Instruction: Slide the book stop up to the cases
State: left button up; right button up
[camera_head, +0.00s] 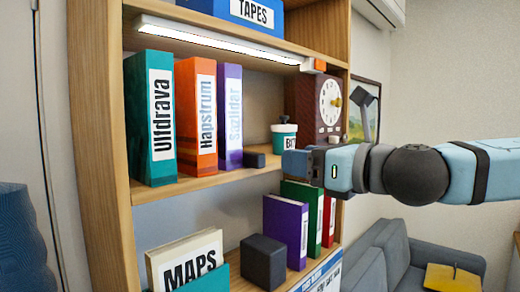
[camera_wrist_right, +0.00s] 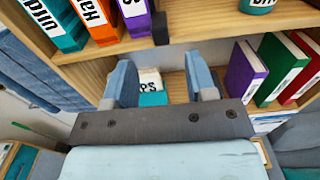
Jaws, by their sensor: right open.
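Three upright cases stand on the middle shelf: teal "Ulfdrava" (camera_head: 151,120), orange "Hapstrum" (camera_head: 197,115) and purple "Sazildar" (camera_head: 230,115). A small dark block (camera_head: 255,160) sits just right of the purple case; whether they touch is unclear. It also shows in the wrist view (camera_wrist_right: 160,28). A larger dark block (camera_head: 263,262) stands on the lower shelf, left of purple (camera_head: 285,231), green (camera_head: 302,205) and red (camera_head: 328,218) cases. Which block is the book stop is not marked. My right gripper (camera_head: 296,163) is open and empty near the middle shelf's front edge.
A teal-and-white pot (camera_head: 284,136) and a clock (camera_head: 322,100) stand right of the small block. A white "MAPS" box (camera_head: 187,262) is at lower left. A light bar (camera_head: 215,39) hangs under the upper shelf. A grey sofa (camera_head: 415,255) stands at right.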

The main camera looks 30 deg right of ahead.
aim_at(263, 154)
jog(key=x, duration=0.9)
jog(key=shift+w+a, duration=0.2)
jog(key=shift+w, duration=0.1)
jog(key=shift+c, duration=0.5)
grip_shut()
